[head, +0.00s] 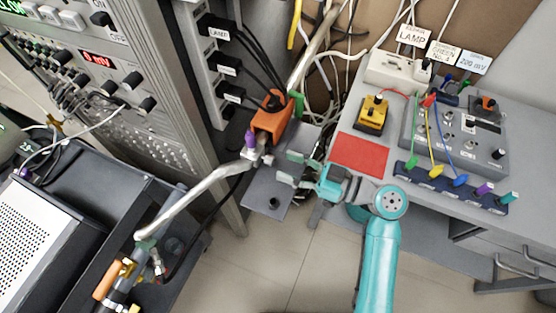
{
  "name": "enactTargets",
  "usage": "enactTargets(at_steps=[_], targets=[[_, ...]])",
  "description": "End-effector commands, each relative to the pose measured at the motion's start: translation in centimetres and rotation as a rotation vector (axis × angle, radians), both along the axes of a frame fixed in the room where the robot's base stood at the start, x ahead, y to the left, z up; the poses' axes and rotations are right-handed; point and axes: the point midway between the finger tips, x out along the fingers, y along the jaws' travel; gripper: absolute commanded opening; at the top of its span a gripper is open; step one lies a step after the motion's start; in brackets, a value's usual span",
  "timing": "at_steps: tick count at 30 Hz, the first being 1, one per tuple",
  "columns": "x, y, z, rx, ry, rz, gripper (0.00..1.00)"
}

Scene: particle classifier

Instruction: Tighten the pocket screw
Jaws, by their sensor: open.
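My gripper (291,168) is in the middle of the head view, at the end of my teal arm. Its two green-tipped fingers are apart and point left, with nothing seen between them. To its upper left, an orange block (270,125) is set by the rack, with a dark round top, a purple knob (250,140) at its left and a green part (297,103) at its right. A small silver fitting (252,156) sits below the block, a short way left of the fingers. I cannot tell for certain which of these is the pocket screw.
A grey plate (262,192) lies below the fingers. A wrapped pipe (190,200) runs from the fitting to the lower left. The table at right holds a red mat (360,154), a yellow box (371,117) and a grey panel (470,135) with cables. Cables hang behind the block.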

Motion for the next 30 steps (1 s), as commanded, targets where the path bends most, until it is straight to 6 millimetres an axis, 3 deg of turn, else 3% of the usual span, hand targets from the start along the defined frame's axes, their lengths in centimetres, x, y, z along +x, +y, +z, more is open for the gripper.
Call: enactTargets(at_steps=[9, 20, 26, 30], targets=[[0.9, 3.0, -0.1, -0.001, 0.0, 0.001, 0.51], [1.1, 3.2, 0.0, 0.0, 0.001, -0.001, 0.51], [1.1, 3.2, 0.0, 0.0, 0.001, -0.001, 0.01], [1.1, 3.2, 0.0, 0.0, 0.001, -0.001, 0.0]])
